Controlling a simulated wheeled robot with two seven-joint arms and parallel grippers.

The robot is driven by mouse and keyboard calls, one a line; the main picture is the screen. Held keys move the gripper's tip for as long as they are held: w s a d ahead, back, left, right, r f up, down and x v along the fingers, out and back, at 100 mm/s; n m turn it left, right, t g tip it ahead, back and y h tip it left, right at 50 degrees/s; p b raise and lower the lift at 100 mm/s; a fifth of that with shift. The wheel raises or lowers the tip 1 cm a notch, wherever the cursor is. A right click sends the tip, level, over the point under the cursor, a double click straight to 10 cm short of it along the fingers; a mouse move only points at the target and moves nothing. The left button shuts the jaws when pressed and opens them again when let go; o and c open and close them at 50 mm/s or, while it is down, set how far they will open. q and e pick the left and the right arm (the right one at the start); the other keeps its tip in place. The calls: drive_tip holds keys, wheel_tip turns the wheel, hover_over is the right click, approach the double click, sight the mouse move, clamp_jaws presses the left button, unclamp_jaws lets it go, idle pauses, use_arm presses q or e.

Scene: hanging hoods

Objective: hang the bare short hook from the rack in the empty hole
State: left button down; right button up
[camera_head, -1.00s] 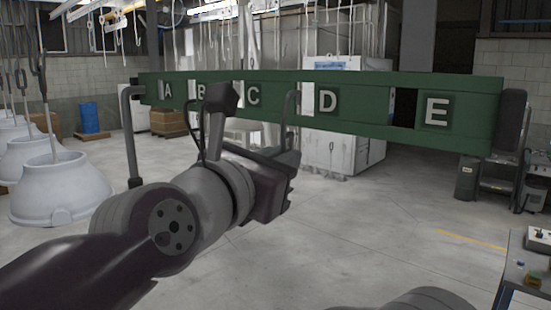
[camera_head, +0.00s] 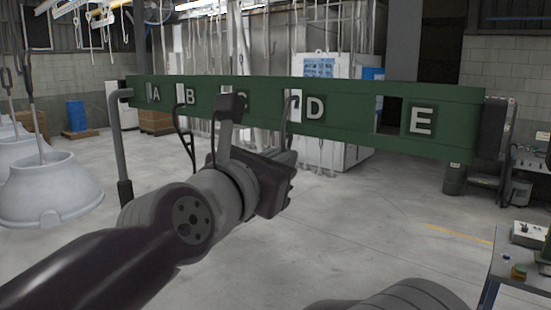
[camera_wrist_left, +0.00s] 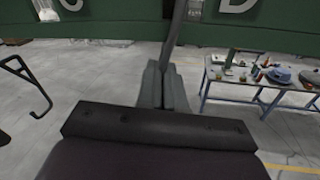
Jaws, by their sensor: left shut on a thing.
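A green rack beam (camera_head: 350,122) with letters A to E spans the head view; each letter has a slot to its left. My left gripper (camera_head: 283,172) is below the beam, shut on a grey hook (camera_head: 287,125). The hook's bent top overlaps the slot left of D; whether it is inside the slot I cannot tell. In the left wrist view its rod (camera_wrist_left: 175,38) rises from the closed fingers (camera_wrist_left: 163,85) between C and D. A thin black hook (camera_head: 178,118) hangs at the slot left of B. The slot left of E (camera_head: 388,115) looks empty.
A grey bent rod (camera_head: 115,140) with a dark lower end stands at the beam's left end. White bell-shaped hoods (camera_head: 50,190) hang at the left. A table (camera_head: 520,265) with small items is at the lower right.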

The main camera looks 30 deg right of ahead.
use_arm(q)
drive_tip(key=shift+f+b, duration=1.15)
drive_tip(key=shift+f, duration=0.15)
idle(0.5)
drive_tip(key=c, duration=1.2)
unclamp_jaws()
drive_tip(key=shift+a, duration=0.1)
